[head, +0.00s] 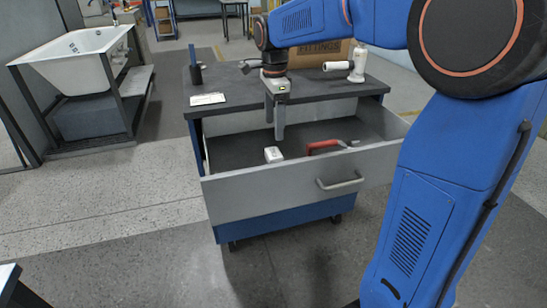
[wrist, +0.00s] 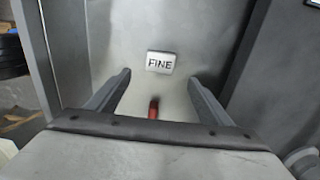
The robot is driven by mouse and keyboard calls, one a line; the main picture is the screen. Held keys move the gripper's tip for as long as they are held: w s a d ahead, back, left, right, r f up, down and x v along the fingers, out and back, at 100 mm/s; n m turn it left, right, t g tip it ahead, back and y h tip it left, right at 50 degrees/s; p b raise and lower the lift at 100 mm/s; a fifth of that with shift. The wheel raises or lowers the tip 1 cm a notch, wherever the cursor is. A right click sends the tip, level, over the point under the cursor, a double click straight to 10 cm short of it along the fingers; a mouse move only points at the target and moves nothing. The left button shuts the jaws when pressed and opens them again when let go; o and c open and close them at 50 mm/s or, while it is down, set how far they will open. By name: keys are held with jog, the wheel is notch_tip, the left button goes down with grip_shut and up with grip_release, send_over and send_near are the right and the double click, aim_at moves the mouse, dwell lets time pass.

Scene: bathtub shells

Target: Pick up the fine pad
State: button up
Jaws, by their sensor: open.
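The fine pad is a small white block (head: 273,154) lying in the open drawer (head: 262,190), toward its front left. In the wrist view the pad (wrist: 161,62) shows the word FINE on its top face, ahead of my fingers and roughly centred between them. My gripper (head: 276,132) points down over the drawer, open and empty, above the pad and apart from it. Both fingers show in the wrist view (wrist: 160,85) with a wide gap between them.
A red-handled tool (head: 325,146) lies in the drawer right of the pad; its red part (wrist: 153,108) shows between my fingers. The drawer walls stand around. On the cabinet top are a white card (head: 208,99), a dark holder (head: 195,74), a white fitting (head: 357,65) and a cardboard box (head: 318,52).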

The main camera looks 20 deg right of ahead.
aim_at(274, 152)
notch_tip(274, 152, down, 10)
jog(key=shift+a+r, duration=0.1)
dwell(0.5)
jog(key=shift+c, duration=0.5)
jog(key=c, duration=1)
